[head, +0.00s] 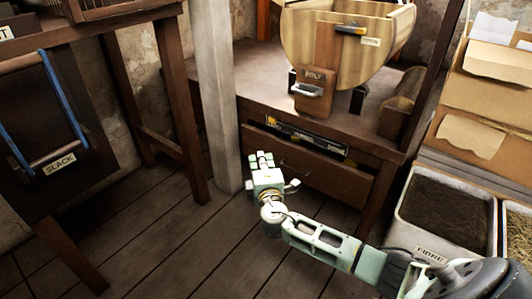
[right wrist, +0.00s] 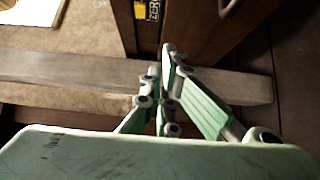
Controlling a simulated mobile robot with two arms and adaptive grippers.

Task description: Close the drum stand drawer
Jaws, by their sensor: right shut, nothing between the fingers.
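The drum stand (head: 275,80) is a dark wooden stand under a round wooden drum (head: 345,40) in the head view. Its drawer (head: 330,174) is a brown wooden front with a small handle, below a dark strip with white and yellow lettering. I cannot tell exactly how far the drawer stands out. My right gripper (head: 262,160) is shut and empty, in front of the drawer's left part and near the grey post. In the right wrist view its fingers (right wrist: 167,55) are together over the post, with the curved handle (right wrist: 229,7) at the top edge. My left gripper is not in view.
The grey post (head: 213,90) rises just left of the drawer. A dark wooden frame with a SLACK label (head: 60,164) stands at left. A FIBRE bin (head: 445,205) and cardboard boxes (head: 480,90) stand at right.

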